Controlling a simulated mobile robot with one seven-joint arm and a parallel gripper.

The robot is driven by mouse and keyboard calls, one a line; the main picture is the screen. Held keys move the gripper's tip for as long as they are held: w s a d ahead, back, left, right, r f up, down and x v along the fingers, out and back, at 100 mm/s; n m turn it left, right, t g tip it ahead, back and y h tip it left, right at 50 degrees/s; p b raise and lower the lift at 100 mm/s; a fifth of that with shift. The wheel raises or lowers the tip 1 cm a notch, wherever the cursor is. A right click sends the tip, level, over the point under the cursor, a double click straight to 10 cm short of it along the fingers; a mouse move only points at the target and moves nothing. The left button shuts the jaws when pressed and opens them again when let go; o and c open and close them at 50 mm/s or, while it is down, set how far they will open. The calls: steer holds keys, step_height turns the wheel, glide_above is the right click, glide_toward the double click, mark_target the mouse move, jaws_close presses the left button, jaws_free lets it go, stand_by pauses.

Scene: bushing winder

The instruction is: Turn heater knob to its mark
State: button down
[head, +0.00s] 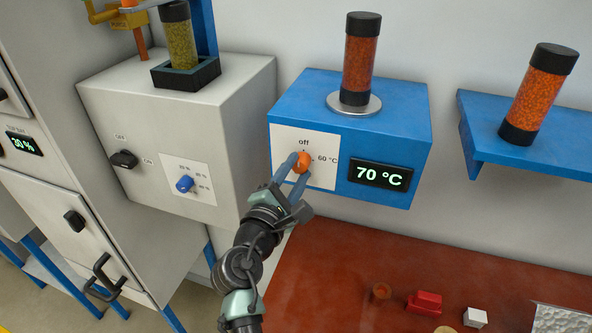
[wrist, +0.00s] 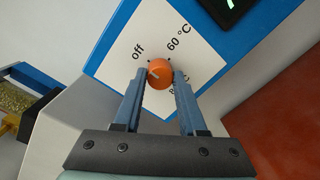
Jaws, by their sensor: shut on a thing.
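The round orange heater knob (head: 303,161) sits on a white dial plate (head: 322,178) on the front of the blue heater box. My gripper (head: 296,166) is shut on the knob, with one finger on each side. In the wrist view the knob (wrist: 160,72) shows between the fingertips (wrist: 159,77), with a short pale line on its left part. The plate reads "off" and "60 °C"; a third label is mostly hidden behind a finger. The display (head: 381,175) beside the plate reads 70 °C in green.
A capped jar of orange granules (head: 359,60) stands on a metal disc on the heater. A grey box (head: 190,125) with a black switch and a blue knob (head: 185,184) stands at left. A blue shelf (head: 475,145) is at right. Small parts, including a red block (head: 425,302), lie on the red-brown bench (head: 330,270).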

steer(key=shift+c, duration=2.3)
jaws_free()
steer(key=b+v, duration=0.4)
steer(key=v, duration=0.9)
